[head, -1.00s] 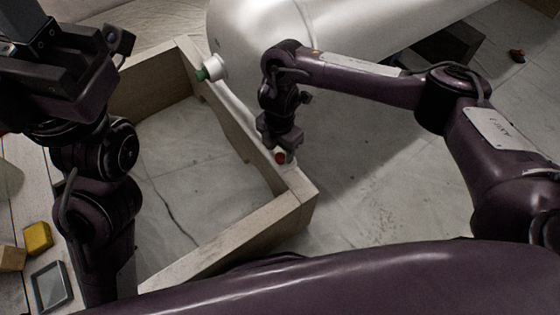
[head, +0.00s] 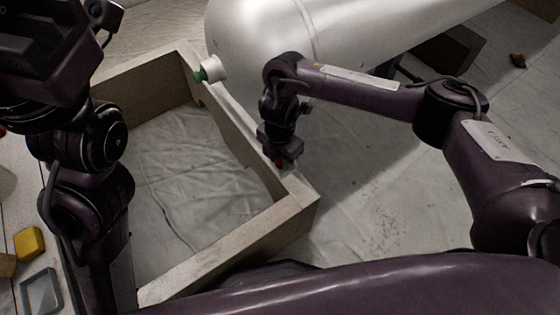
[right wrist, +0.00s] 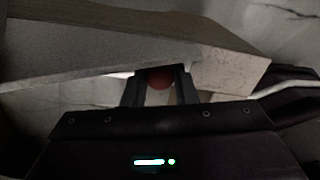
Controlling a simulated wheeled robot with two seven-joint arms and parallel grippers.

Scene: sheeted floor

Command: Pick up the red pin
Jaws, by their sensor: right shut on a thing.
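The red pin (head: 279,163) shows as a small red patch beneath my right gripper (head: 282,160), at the near right corner of the wooden frame. My right gripper is shut on the red pin; the fingers hide most of it in the head view. In the right wrist view, the rounded red end of the pin (right wrist: 160,78) sits between the two dark fingers, beside a pale frame board. I cannot tell whether the pin is clear of its place. My left arm stands at the left of the head view, its fingertips not distinguishable.
The wooden frame (head: 245,238) surrounds sheeted floor. A green-and-white knob (head: 211,70) sits beside the large white cylinder (head: 330,25) at the back. A yellow block (head: 29,243) and a grey square dish (head: 41,291) lie at the left.

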